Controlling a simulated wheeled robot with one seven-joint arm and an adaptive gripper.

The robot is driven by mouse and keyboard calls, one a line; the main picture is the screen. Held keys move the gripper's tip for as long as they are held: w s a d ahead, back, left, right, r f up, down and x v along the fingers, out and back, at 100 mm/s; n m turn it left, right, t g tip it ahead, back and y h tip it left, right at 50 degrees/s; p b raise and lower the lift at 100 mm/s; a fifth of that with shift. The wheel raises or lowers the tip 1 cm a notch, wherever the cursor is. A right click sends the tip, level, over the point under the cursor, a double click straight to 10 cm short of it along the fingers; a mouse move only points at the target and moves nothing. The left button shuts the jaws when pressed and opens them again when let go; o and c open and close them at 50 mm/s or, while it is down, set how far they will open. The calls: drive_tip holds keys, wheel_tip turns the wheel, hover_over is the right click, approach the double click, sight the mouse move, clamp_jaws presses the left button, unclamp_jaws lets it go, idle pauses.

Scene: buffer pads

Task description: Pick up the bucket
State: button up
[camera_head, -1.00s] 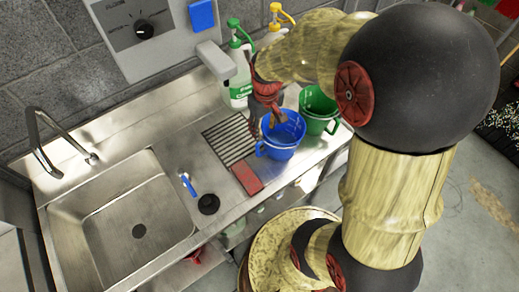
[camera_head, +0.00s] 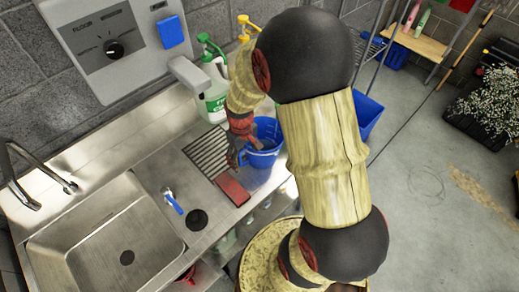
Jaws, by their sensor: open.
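A blue bucket (camera_head: 262,150) stands upright on the steel counter, right of the drain grooves and partly behind my arm. My gripper (camera_head: 236,158), red and dark, is at the bucket's left side, with its fingers pointing down near the rim and handle. The jaws are open. I cannot tell whether a finger touches the bucket or reaches inside the rim. The far right side of the bucket is hidden by my arm.
A red block (camera_head: 231,189) lies on the counter in front of the bucket. A steel sink (camera_head: 105,235) is at the left, with a blue-handled tool (camera_head: 172,201) beside it. Open floor lies at the right.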

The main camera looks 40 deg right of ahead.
drive_tip(key=shift+f, duration=0.9)
drive_tip(key=shift+c, duration=0.5)
drive_tip(key=c, duration=1.5)
drive_tip(key=shift+r, duration=0.1)
clamp_jaws()
